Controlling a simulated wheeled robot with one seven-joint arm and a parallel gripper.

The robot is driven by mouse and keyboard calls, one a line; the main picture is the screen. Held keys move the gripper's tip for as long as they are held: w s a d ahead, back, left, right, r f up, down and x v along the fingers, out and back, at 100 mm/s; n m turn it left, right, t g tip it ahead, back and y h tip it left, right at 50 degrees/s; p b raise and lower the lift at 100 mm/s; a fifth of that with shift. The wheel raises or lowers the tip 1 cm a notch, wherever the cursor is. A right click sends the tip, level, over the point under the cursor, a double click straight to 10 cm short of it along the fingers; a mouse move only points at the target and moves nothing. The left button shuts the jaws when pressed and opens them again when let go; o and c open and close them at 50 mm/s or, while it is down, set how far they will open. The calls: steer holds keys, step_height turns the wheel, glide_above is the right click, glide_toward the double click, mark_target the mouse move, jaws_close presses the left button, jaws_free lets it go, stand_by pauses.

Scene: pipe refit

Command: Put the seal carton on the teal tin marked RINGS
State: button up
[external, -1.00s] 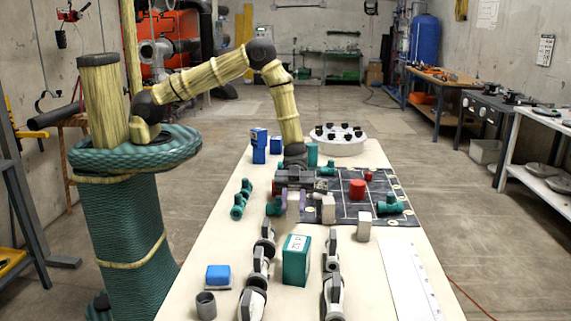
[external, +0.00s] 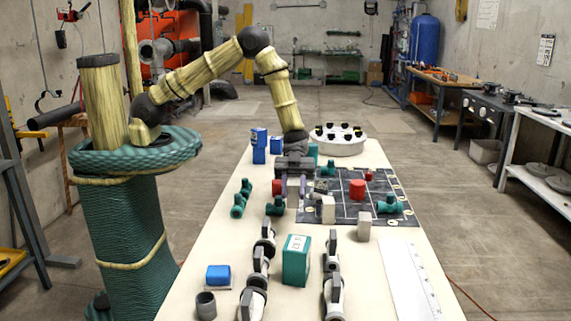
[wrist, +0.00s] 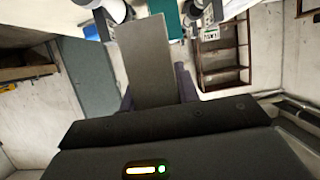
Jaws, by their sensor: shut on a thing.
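My gripper (external: 293,188) is shut on a pale grey box (external: 293,184), which I take to be the seal carton. In the wrist view the held carton (wrist: 146,65) stands between the fingers as a long grey-beige block. The gripper is above the table at the left edge of the dark mat; its exact height is hard to tell. A teal tin (external: 297,270) with a white top label stands nearer the camera, apart from the gripper. Its lettering is too small to read surely. Its top looks bare.
Valves (external: 334,290) stand in rows either side of the teal tin. Two pale boxes (external: 364,226), a red cylinder (external: 357,189) and teal fittings (external: 390,204) are on or beside the dark mat (external: 345,180). A blue block (external: 218,274) and grey ring (external: 206,305) lie front left.

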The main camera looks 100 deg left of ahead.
steer(key=w+a+r+n+t+y+p, duration=0.1)
steer(key=w+a+r+n+t, duration=0.15)
steer(key=a, duration=0.65)
steer(key=w+a+r+n+t+y+p, duration=0.15)
steer(key=w+a, duration=0.25)
steer(key=a, duration=0.4)
steer(key=w+a+r+n+t+p, duration=0.1)
steer(key=w+a+n+t, duration=0.2)
steer(key=a, duration=0.6)
steer(key=s+a+r+n+t+y+p, duration=0.1)
steer(key=s+a+r+n+t+y, duration=0.1)
steer(key=a, duration=1.2)
steer(key=s+a+r+n+t+y+p, duration=0.1)
steer(key=s+a+r+n+t+y, duration=0.1)
steer(key=a, duration=1.1)
steer(key=shift+a+r+n+t+y+p, duration=0.35)
steer(key=shift+r+n+t+y, duration=0.45)
steer(key=shift+n, duration=0.4)
steer(key=shift+f+p, duration=0.75)
steer(key=shift+f, duration=2.1)
steer(key=shift+f, duration=0.1)
